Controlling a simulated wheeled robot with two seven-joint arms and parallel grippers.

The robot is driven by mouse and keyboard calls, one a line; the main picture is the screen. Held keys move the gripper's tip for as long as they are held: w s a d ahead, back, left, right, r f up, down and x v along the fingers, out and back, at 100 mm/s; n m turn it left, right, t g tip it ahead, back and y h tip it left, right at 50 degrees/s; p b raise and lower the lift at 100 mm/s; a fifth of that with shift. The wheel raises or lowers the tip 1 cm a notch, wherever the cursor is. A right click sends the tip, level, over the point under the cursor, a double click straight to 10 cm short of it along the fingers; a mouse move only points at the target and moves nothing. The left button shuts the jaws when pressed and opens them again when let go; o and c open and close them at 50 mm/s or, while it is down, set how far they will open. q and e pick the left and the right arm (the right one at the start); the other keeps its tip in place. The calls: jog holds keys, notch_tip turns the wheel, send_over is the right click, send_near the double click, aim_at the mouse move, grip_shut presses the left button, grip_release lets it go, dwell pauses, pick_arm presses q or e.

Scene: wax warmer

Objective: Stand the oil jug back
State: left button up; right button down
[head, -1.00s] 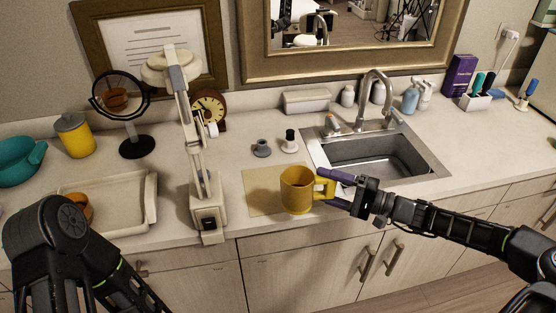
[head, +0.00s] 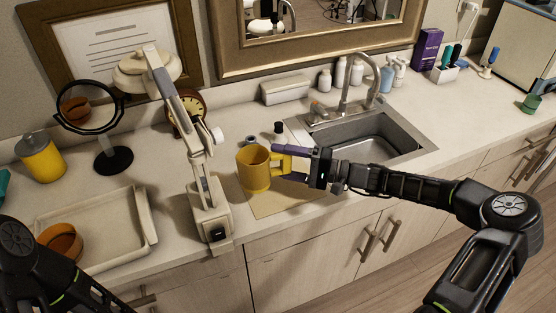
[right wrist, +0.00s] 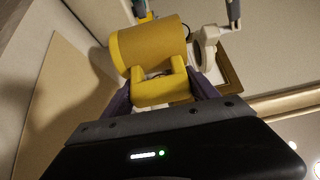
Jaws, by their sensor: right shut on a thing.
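The yellow oil jug (head: 254,170) is upright in the head view, over the back left part of the tan mat (head: 290,198). My right gripper (head: 283,160) is shut on its handle from the right. In the right wrist view the jug (right wrist: 150,45) lies beyond the fingers, with its yellow handle (right wrist: 165,88) between them. I cannot tell whether the jug's base touches the counter. My left arm shows at the lower left of the head view, but its gripper is out of frame.
A white lamp (head: 205,190) stands close left of the jug. A dark-topped bottle (head: 279,130) and a small grey item (head: 251,140) are behind it. The sink (head: 370,138) is to the right. A cream tray (head: 100,222) holds an orange bowl (head: 60,240).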

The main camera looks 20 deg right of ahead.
jog(key=shift+w+a+f, duration=0.1)
jog(key=shift+a, duration=0.15)
jog(key=shift+d+f+b, duration=0.1)
jog(key=shift+f+b, duration=0.75)
jog(key=shift+b, duration=0.05)
jog(key=shift+f+b, duration=1.35)
jog(key=shift+f, duration=0.55)
jog(key=shift+f+b, duration=0.6)
jog(key=shift+f, duration=0.1)
jog(key=shift+c, duration=1.1)
grip_release()
jog(key=shift+o, duration=0.4)
jog(key=shift+f, duration=0.2)
